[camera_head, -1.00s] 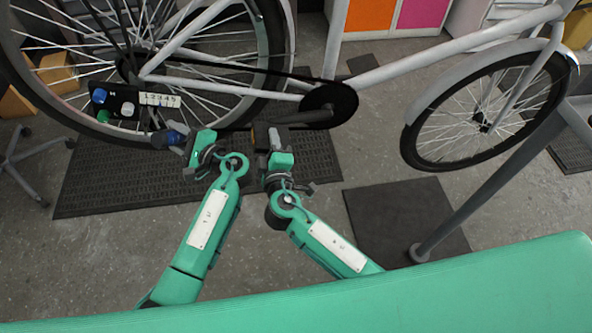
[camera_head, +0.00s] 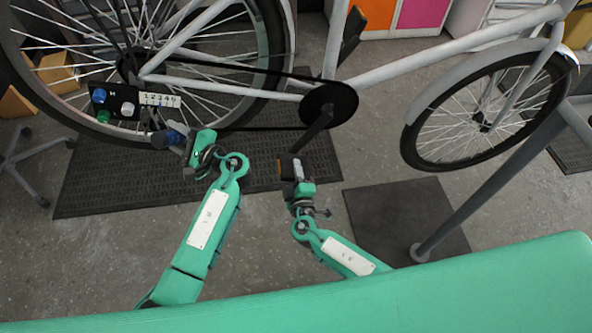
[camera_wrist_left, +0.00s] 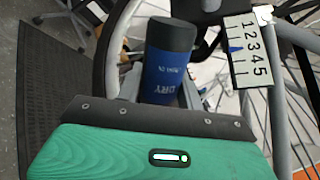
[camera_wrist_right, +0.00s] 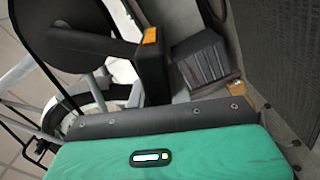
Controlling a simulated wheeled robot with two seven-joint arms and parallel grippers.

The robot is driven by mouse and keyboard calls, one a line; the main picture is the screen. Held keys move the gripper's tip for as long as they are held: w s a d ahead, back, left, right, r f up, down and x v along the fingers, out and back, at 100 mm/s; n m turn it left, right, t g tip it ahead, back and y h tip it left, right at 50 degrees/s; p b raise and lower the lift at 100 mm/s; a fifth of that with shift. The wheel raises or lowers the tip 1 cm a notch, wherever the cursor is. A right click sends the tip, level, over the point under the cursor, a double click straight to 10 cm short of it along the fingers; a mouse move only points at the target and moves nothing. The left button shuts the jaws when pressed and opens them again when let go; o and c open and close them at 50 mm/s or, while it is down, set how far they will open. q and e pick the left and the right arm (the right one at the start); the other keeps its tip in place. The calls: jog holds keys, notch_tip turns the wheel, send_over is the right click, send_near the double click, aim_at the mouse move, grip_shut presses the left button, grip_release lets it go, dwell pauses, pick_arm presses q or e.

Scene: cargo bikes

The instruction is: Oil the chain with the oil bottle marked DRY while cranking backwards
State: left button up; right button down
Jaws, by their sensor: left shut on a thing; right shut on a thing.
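My left gripper (camera_head: 186,145) is shut on a dark blue bottle with a black cap (camera_wrist_left: 170,60). Its label reads DRY, upside down in the left wrist view. In the head view the bottle (camera_head: 168,137) is tilted, near the rear wheel and left of the lower chain run (camera_head: 262,128). My right gripper (camera_head: 297,180) is shut on the near black pedal (camera_head: 287,167), which has an orange reflector (camera_wrist_right: 150,36). The crank arm (camera_head: 313,134) slants down-left from the black chainring (camera_head: 335,100). The bottle's tip cannot be made out.
A black holder (camera_head: 127,96) with blue, white and green-topped items and a numbered scale (camera_head: 160,100) is by the rear wheel. The far pedal (camera_head: 350,30) shows behind the frame. A grey stand post (camera_head: 470,195) stands right. Dark mats lie on the floor.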

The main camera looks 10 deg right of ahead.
pick_arm(q)
jog(key=shift+s, duration=0.15)
pick_arm(e)
jog(key=shift+d+f, duration=0.1)
pick_arm(q)
jog(key=s, duration=0.6)
jog(key=shift+s, duration=0.4)
dwell(0.3)
pick_arm(e)
jog(key=c, duration=1.2)
grip_release()
pick_arm(q)
jog(key=shift+f+b, duration=0.3)
pick_arm(e)
jog(key=s, duration=1.2)
